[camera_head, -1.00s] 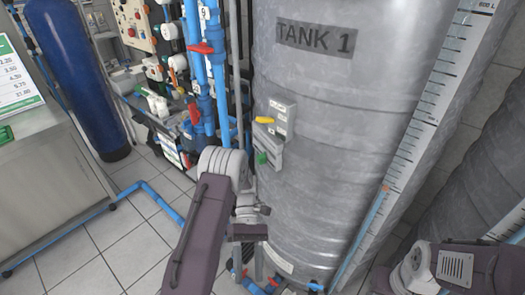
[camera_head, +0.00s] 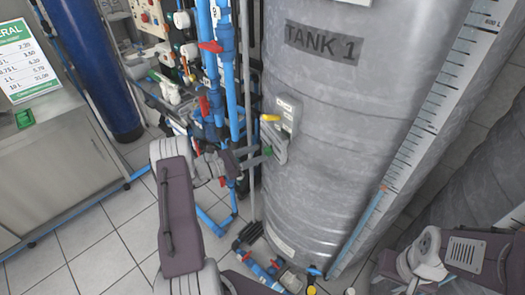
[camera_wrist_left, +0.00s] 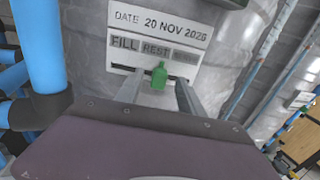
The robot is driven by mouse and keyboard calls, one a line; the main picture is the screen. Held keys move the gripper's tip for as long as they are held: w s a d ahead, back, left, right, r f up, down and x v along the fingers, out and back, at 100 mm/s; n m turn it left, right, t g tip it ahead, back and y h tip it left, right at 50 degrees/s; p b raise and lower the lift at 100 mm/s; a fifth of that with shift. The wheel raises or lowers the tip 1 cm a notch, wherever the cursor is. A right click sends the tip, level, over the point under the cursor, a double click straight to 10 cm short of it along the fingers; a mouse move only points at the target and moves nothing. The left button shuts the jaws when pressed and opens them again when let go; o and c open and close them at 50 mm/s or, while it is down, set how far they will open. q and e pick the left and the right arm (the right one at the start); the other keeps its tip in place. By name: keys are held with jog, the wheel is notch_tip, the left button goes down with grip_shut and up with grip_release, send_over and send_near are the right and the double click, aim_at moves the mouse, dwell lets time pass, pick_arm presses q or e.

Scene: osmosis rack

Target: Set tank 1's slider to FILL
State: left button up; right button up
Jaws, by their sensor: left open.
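Tank 1 (camera_head: 335,130) is a large grey tank with a slider box (camera_head: 287,115) on its side. The green slider knob (camera_wrist_left: 159,75) shows in the left wrist view below the REST label (camera_wrist_left: 155,49), to the right of the FILL label (camera_wrist_left: 125,43). A third label to its right is hard to read. My left gripper (camera_wrist_left: 158,92) is open, with one finger on each side of the knob; I cannot tell whether either touches it. In the head view my left gripper (camera_head: 254,157) reaches the box from the left.
Blue pipes (camera_head: 226,80) with red valve handles stand close to the left of the tank. A level scale (camera_head: 440,95) runs up the tank's right side. Floor tiles are clear at the lower left.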

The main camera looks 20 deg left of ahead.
aim_at(268, 152)
pick_arm(q)
jog(key=shift+x, duration=1.4)
grip_shut()
